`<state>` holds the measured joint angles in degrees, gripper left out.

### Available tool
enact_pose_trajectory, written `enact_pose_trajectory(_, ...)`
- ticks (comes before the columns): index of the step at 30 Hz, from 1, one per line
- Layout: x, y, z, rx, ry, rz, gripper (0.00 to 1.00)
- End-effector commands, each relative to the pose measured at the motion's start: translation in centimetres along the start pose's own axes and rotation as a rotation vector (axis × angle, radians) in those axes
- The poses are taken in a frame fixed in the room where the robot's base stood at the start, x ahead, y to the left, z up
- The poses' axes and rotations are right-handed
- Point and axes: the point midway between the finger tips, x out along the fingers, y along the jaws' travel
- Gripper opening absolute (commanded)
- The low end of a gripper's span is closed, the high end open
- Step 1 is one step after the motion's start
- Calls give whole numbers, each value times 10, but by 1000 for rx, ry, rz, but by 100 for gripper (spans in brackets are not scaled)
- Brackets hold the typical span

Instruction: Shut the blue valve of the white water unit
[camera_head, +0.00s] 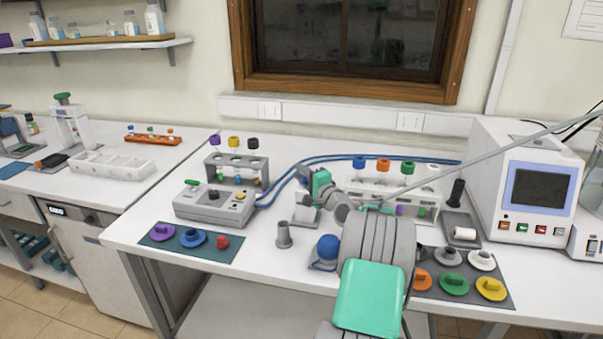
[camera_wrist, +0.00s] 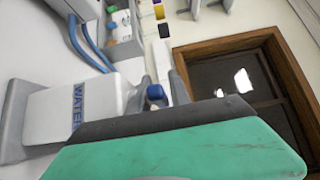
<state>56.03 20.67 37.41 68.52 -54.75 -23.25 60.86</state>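The white water unit (camera_wrist: 75,110), marked WATER, shows in the wrist view. Its blue valve (camera_wrist: 157,94) is a small blue knob at the unit's right end there. My gripper (camera_wrist: 164,88) has its two grey fingers apart, one on each side of the blue valve. The knob sits nearer the left finger, with a gap to the right one. I cannot tell whether a finger touches it. In the head view my gripper (camera_head: 299,184) is over the water unit (camera_head: 305,214), which is partly covered by my arm. The blue valve cannot be made out there.
Blue hoses (camera_head: 290,178) run behind my gripper. A grey device (camera_head: 214,207) stands to the left, and a white rack (camera_head: 388,205) with coloured caps to the right.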

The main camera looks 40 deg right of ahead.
Motion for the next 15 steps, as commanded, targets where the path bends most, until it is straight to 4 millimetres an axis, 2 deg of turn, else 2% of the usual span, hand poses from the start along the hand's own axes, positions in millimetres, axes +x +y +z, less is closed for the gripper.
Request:
enact_pose_trajectory(5,0,0,0,0,0,0,24)
enact_pose_trajectory(13,0,0,0,0,-1,1,2)
enact_pose_trajectory(15,0,0,0,0,-1,1,0)
